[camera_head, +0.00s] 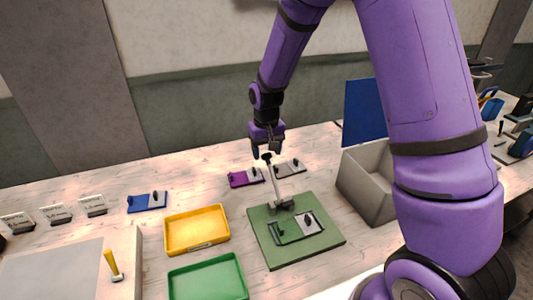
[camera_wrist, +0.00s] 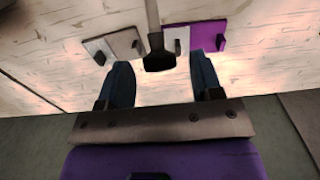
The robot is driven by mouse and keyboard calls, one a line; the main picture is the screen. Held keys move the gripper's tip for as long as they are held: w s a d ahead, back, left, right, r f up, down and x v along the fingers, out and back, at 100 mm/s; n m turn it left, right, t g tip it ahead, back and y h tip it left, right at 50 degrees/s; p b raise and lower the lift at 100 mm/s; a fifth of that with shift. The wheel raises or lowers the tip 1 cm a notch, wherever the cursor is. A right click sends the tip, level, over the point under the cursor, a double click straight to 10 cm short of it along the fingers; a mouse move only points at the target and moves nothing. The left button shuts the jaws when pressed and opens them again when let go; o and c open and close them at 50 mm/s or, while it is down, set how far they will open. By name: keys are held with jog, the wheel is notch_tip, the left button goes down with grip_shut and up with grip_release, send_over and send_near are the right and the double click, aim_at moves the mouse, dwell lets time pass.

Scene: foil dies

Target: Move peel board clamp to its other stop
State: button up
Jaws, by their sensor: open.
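The peel board (camera_head: 318,240) is a flat green plate on the table with a grey and black clamp on it. The clamp's pale lever (camera_head: 275,181) stands up from its dark base (camera_head: 283,204), tilted slightly left, with a black knob (camera_head: 266,157) on top. My gripper (camera_head: 267,149) points down just above the knob. In the wrist view its two dark blue fingers (camera_wrist: 161,68) are open, with the black knob (camera_wrist: 159,61) between or just beyond their tips, apart from both. A small grey-white plate (camera_head: 308,223) lies on the board; it is partly covered by a dark piece.
A yellow tray (camera_head: 196,246) and a green tray (camera_head: 208,294) lie left of the board. A grey bin (camera_head: 361,190) stands to its right. Purple (camera_head: 243,182) and grey (camera_head: 291,168) plates lie close behind the lever; a blue plate (camera_head: 147,208) lies farther left.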

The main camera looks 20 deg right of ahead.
jog(key=shift+f, duration=0.6)
grip_shut()
jog(key=shift+r, duration=0.1)
